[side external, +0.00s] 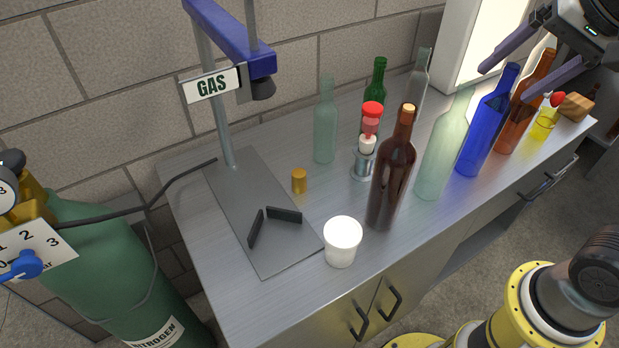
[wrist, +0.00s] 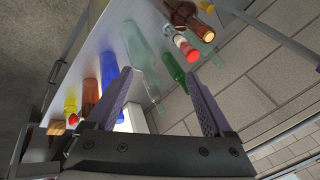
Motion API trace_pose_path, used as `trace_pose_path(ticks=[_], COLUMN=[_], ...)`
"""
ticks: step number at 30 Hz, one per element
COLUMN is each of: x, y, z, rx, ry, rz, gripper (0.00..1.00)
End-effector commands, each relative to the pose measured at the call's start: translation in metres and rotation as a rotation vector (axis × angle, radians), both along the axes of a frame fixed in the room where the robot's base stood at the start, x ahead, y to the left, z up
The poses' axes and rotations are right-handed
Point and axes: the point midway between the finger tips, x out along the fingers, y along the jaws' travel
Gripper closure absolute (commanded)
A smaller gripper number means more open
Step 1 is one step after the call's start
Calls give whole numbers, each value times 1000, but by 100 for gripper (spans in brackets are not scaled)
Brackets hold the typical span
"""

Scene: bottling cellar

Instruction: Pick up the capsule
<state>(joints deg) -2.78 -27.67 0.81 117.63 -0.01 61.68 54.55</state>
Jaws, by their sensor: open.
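The small gold cylinder that I take to be the capsule (side external: 299,181) stands upright on the metal counter, just right of the gas stand's base plate in the side view. My gripper (side external: 497,86) is at the upper right of the side view, high above the row of bottles and far from the capsule. Its two purple fingers are spread apart with nothing between them, as the wrist view (wrist: 159,74) also shows.
The gas stand (side external: 226,120) carries a nozzle, with two dark guides (side external: 270,224) on its plate. A white cup (side external: 342,242), brown bottle (side external: 391,185), red-topped stopper piece (side external: 371,118), pale green bottle (side external: 325,133) and blue bottle (side external: 486,130) stand nearby. The counter around the capsule is clear.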

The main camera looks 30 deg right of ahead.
Motion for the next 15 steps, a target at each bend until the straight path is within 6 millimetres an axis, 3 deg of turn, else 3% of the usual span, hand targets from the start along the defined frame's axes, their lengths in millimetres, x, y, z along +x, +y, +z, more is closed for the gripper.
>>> trace_pose_path(ticks=[1,8,15], x=[22,111,197], y=[6,38,87], z=[7,17,-16], rx=[38,174,233], ry=[24,121,230], rz=[-61,-316,-496], gripper=[14,14,14])
